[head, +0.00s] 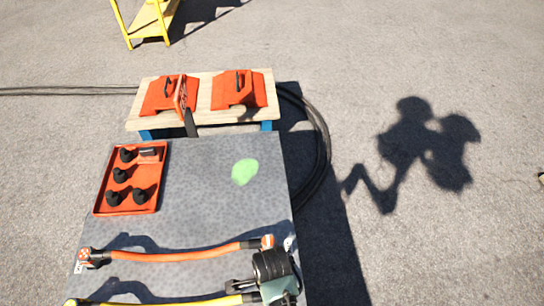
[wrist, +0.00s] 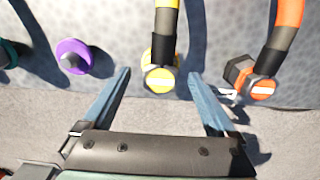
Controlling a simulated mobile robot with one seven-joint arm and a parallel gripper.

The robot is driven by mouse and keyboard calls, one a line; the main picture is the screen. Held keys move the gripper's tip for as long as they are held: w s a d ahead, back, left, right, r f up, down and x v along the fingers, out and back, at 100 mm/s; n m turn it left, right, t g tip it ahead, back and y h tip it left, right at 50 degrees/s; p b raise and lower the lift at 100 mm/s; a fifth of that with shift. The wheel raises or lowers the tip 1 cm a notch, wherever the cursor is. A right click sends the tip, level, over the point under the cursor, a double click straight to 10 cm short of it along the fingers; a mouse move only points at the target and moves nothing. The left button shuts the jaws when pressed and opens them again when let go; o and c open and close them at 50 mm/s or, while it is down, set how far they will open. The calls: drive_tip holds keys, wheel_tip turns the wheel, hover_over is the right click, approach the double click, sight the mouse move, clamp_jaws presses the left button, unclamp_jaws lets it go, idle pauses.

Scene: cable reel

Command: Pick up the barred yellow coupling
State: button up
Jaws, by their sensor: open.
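The yellow coupling (wrist: 159,81), with a white bar across its round face, sits at the end of a yellow hose in the wrist view. My gripper (wrist: 161,75) is open, with one blue-grey finger on each side of the coupling and gaps between. I cannot tell whether the fingertips are level with it or above it. In the head view the yellow hose (head: 180,301) runs along the bottom edge, and its right end is hidden behind my dark wrist.
An orange coupling (wrist: 262,89), also white-barred, lies right of the right finger. A purple coupling (wrist: 72,57) and a teal one (wrist: 8,54) lie left. The grey table (head: 215,215) carries a red tray (head: 130,205) and a green patch (head: 245,171).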

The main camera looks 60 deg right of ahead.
drive_tip(key=shift+f, duration=0.85)
drive_tip(key=shift+c, duration=0.3)
clamp_jaws()
